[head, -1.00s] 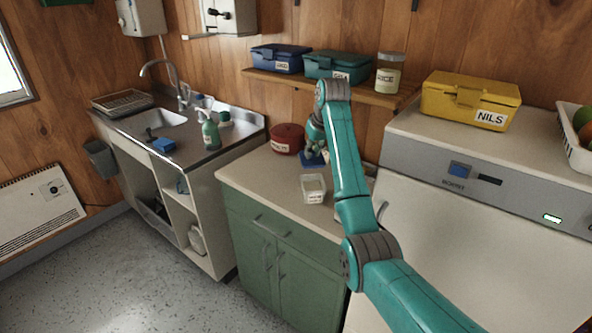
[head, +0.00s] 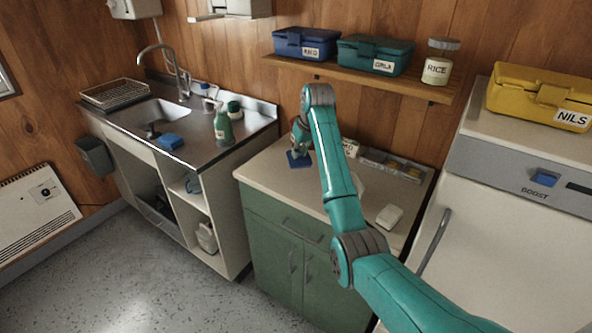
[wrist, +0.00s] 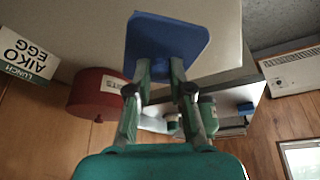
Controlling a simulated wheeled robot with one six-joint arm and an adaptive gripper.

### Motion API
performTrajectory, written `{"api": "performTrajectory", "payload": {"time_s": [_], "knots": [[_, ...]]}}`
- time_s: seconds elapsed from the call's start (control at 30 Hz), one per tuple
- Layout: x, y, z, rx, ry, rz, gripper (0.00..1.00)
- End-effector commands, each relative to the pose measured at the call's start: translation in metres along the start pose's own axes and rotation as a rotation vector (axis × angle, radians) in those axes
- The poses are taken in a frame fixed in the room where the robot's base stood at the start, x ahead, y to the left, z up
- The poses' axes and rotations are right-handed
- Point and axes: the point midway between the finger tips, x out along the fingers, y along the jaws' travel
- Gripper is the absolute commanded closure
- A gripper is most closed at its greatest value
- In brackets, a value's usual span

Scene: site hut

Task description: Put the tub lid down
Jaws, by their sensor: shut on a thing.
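The blue tub lid (head: 299,159) is pinched between the fingertips of my gripper (head: 301,140), near the back left of the pale counter top (head: 270,174). In the wrist view the flat square lid (wrist: 167,45) sticks out beyond the closed fingers (wrist: 160,72). I cannot tell whether the lid touches the counter. A pale object, perhaps the tub (head: 358,184), shows partly from behind my arm.
A red tin (wrist: 100,93) stands near the gripper, with a lunch card (wrist: 24,62) beyond it. A grey divided tray (head: 396,165) and a small white block (head: 389,217) are on the right of the counter. The sink unit (head: 160,130) is left.

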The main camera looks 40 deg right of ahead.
Motion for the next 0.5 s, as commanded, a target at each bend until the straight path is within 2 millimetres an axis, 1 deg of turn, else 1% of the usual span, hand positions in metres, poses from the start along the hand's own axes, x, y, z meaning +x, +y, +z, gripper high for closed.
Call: {"api": "performTrajectory", "payload": {"time_s": [0.03, 0.1, 0.37, 0.5], "knots": [[0.01, 0.0, 0.005, 0.0, -0.005, -0.001, 1.0], [0.021, 0.0, 0.009, 0.0, -0.003, -0.001, 1.0], [0.043, 0.0, 0.018, -0.001, -0.002, -0.001, 1.0], [0.061, 0.0, 0.025, 0.0, -0.004, -0.001, 1.0]]}}
